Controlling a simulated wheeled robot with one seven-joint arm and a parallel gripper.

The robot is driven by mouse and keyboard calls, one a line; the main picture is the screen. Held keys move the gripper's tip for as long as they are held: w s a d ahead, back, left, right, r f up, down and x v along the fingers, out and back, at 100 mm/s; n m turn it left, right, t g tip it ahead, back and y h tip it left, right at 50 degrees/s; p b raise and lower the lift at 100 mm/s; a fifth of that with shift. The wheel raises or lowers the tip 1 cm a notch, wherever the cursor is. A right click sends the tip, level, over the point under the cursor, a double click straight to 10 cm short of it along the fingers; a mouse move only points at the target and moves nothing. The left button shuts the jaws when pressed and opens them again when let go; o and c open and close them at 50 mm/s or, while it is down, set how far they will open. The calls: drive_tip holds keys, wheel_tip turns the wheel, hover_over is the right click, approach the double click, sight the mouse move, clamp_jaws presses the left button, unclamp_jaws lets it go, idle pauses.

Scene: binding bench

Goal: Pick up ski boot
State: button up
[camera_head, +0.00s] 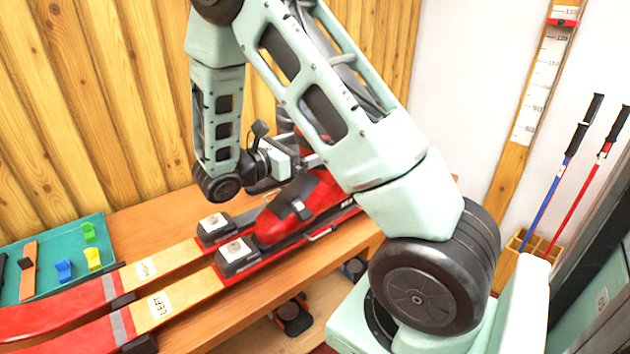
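A red and black ski boot (293,218) stands on the nearer of two skis on the wooden bench. Its toe points left toward the ski's toe binding (237,257). My arm hides much of the boot's upper part. My gripper (303,162) is at the boot's upper part, behind my arm links. The fingertips are mostly hidden, so I cannot tell whether they touch or hold the boot.
The nearer ski (181,303) and the farther ski (160,264) lie along the bench (160,219). A teal tray (45,243) with small coloured pieces is at left. Ski poles (570,160) stand in a wooden holder (524,250) at right. Dark items sit on the lower shelf.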

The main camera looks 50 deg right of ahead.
drive_tip(key=x, duration=0.3)
drive_tip(key=shift+d, duration=0.15)
drive_tip(key=shift+c, duration=0.3)
